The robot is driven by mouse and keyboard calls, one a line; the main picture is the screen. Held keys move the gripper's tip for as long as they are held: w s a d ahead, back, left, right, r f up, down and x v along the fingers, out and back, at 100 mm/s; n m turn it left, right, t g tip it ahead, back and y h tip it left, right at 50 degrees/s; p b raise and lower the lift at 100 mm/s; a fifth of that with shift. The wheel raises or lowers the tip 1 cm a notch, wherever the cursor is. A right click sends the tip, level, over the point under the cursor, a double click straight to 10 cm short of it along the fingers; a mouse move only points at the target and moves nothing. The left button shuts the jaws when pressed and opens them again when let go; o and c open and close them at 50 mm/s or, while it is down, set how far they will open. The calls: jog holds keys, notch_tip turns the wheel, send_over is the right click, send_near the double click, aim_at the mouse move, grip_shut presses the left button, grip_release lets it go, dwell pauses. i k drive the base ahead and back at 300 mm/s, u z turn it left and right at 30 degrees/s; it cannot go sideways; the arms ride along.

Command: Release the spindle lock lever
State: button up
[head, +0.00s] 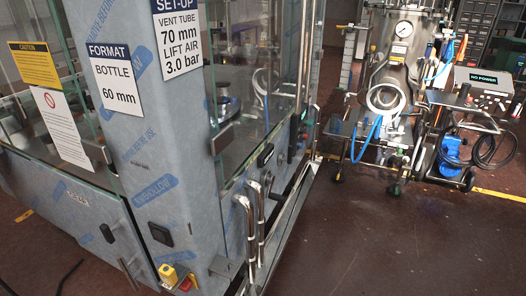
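A large filler machine (165,120) wrapped in grey-blue printed film fills the left and middle of the head view. I cannot pick out the spindle lock lever with certainty. Through the glass panel (240,60), metal parts (228,103) show dimly inside the machine. A dark grip (222,139) sits at the glass edge. A black latch (160,234) sits on the lower front panel. A yellow and red fitting (172,275) is at the bottom front. My gripper is not in view.
Bent metal pipes (250,218) and a low rail (285,232) stick out along the machine's right side. A wheeled pressure vessel (398,50) and a cart with a "NO POWER" box (483,79) stand at back right. The dark red floor (400,240) is clear at front right.

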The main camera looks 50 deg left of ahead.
aim_at(288, 159)
jog(key=u, duration=0.95)
jog(key=i, duration=1)
jog(key=u, duration=1.3)
jog(key=k, duration=0.55)
jog(key=u, duration=1.25)
jog(key=i, duration=0.75)
jog(key=z, duration=0.5)
jog(key=i, duration=0.9)
jog(key=z, duration=0.95)
